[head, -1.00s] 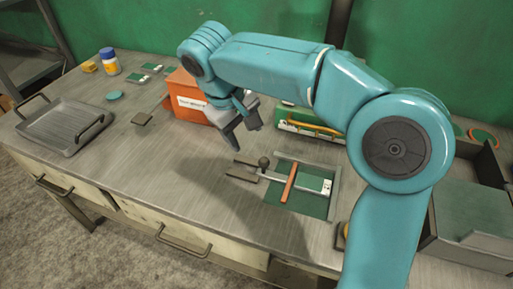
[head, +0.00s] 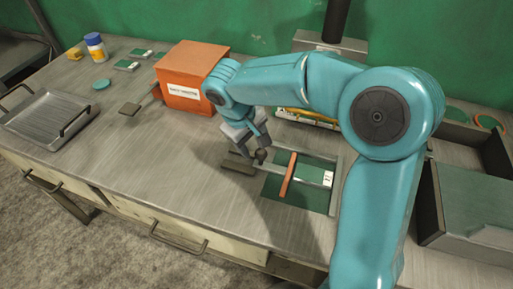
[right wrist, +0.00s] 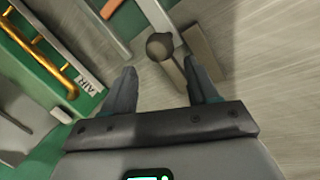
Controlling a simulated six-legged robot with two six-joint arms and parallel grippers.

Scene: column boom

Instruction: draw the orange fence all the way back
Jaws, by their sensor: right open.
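The orange fence (head: 289,175) is a thin bar lying across a green recessed bed (head: 300,200) in the bench. In the right wrist view the fence (right wrist: 111,8) shows only at the top edge. A dark round knob (head: 261,155) stands left of the fence, by a pale rail; the right wrist view shows the knob (right wrist: 160,46) too. My right gripper (head: 250,149) is open and empty, close to the knob. In the right wrist view its fingertips (right wrist: 161,69) sit to either side below the knob, with no visible grip on it. My left gripper is not in view.
A green-and-white card (head: 314,173) lies in the bed, right of the fence. A dark flat block (head: 238,163) lies left of the knob. An orange box (head: 188,80) stands behind left. A green tray with yellow bars (right wrist: 45,45) is nearby. Open bench lies front left.

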